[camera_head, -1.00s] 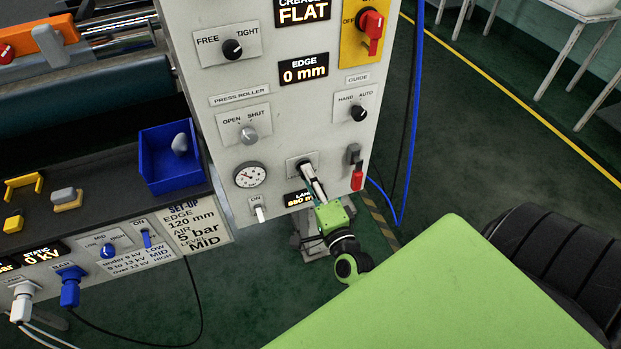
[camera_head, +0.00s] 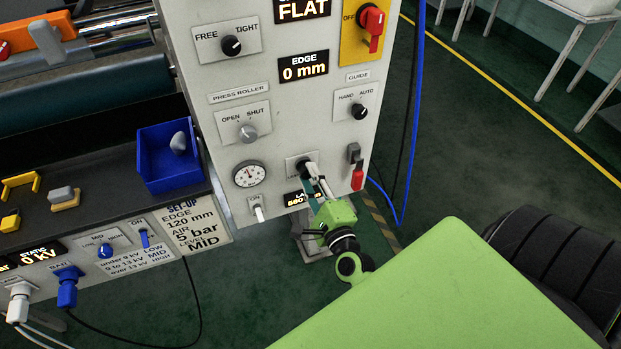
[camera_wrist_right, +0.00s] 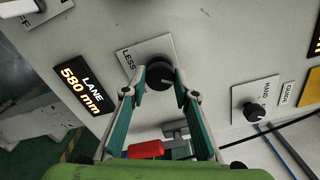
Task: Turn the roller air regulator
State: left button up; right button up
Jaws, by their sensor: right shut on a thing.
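The roller air regulator is a black round knob (camera_wrist_right: 160,74) on a white plate marked LESS, seen in the right wrist view. In the head view its plate (camera_head: 291,166) shows right of the round pressure gauge (camera_head: 249,174), and the knob is mostly hidden behind my fingers. My right gripper (camera_head: 311,172) reaches up to it from below right. In the right wrist view its fingertips (camera_wrist_right: 160,88) are on both sides of the knob, shut on it. The gauge needle points roughly upward. My left gripper is not in view.
A LANE display (camera_wrist_right: 82,85) reading 580 mm sits beside the knob. A grey-and-red switch (camera_head: 356,167) and the HAND/AUTO guide knob (camera_head: 359,112) are to the right. The press roller knob (camera_head: 248,133) is above the gauge. A blue cable (camera_head: 411,130) hangs right of the panel.

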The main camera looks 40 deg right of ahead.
jog(key=shift+w+r, duration=0.1)
jog(key=shift+r, duration=0.1)
jog(key=o, duration=0.8)
jog(key=shift+o, duration=1.4)
jog(key=shift+f, duration=0.15)
jog(key=v, duration=1.2)
